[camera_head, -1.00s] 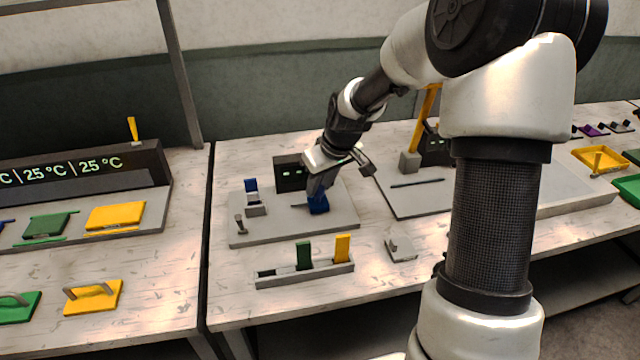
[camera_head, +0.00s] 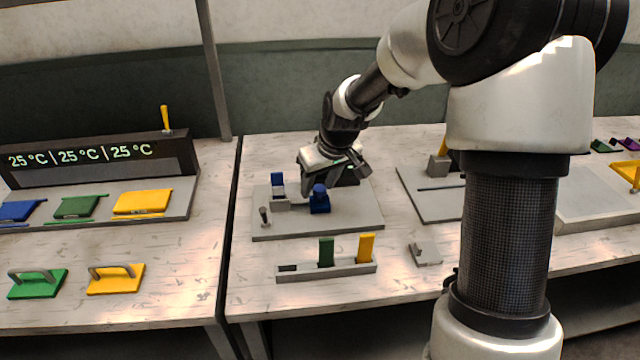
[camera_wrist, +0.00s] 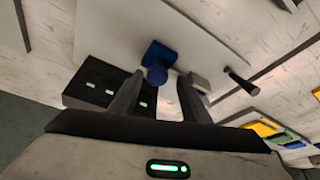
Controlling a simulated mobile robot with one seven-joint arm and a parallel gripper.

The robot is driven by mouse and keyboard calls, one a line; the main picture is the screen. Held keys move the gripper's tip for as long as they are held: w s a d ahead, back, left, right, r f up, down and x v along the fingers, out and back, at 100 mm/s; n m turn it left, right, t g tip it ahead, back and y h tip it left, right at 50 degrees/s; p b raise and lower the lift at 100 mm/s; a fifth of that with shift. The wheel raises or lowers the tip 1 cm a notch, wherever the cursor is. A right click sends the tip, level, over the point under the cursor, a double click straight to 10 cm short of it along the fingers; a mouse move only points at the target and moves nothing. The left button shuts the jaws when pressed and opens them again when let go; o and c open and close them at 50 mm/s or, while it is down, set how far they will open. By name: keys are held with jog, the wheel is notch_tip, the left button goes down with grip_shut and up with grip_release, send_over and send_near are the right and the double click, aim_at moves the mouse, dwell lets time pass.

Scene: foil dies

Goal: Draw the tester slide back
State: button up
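The tester is a grey plate (camera_head: 345,222) with a dark box (camera_head: 347,177) behind, whose green lights show in the wrist view (camera_wrist: 92,86). Its blue slide with a round knob (camera_head: 319,203) stands near the plate's middle; it also shows in the wrist view (camera_wrist: 157,64). My gripper (camera_head: 322,181) is just above the knob. In the wrist view its fingers are apart and empty, with the knob between and beyond the tips (camera_wrist: 160,80). Contact cannot be told.
A small grey lever (camera_head: 264,216) stands at the plate's left. A rack (camera_head: 300,271) with green (camera_head: 326,251) and yellow (camera_head: 365,247) pieces lies in front. A grey block (camera_head: 425,254) is to its right. A table gap runs on the left.

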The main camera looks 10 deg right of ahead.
jog(key=p+v, duration=0.2)
jog(key=v, duration=1.5)
jog(key=shift+r, duration=0.2)
jog(key=s+r+m+t+h+p, duration=0.15)
jog(key=s+r+p, duration=0.35)
jog(key=s+r, duration=0.6)
jog(key=s+d+m+p, duration=0.3)
jog(key=s+p, duration=0.1)
jog(key=s, duration=0.8)
jog(key=shift+s+d, duration=0.2)
jog(key=shift+s, duration=0.05)
jog(key=shift+a+r, duration=0.1)
